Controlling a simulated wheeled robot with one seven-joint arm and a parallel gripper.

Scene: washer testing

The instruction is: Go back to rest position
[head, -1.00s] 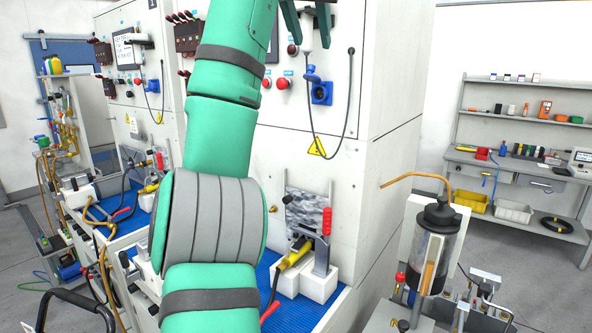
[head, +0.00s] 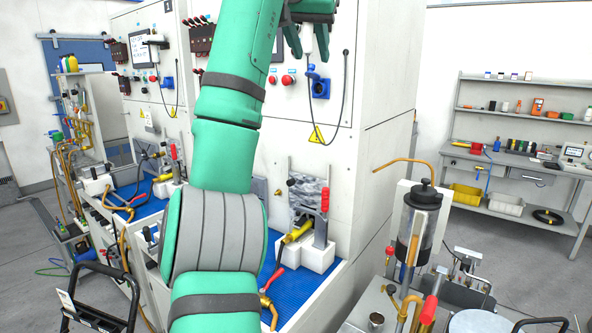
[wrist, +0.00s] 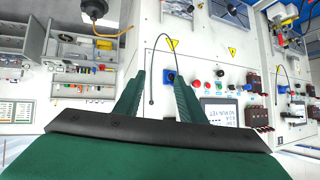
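My gripper (head: 308,40) is at the top of the head view, raised in front of the upper part of the white test cabinet (head: 375,90). Its two green fingers point down and stand apart with nothing between them. In the wrist view my gripper (wrist: 157,95) also shows its fingers spread and empty, with the cabinet's panel and a hanging black cable behind them. My green arm rises through the middle of the head view and hides part of the cabinet and the blue work surface (head: 285,275).
A clear cylinder unit with a black cap (head: 425,195) and a bent copper pipe stands at right. A black-handled cart (head: 95,300) is at lower left. Grey floor shows between bench and cabinet.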

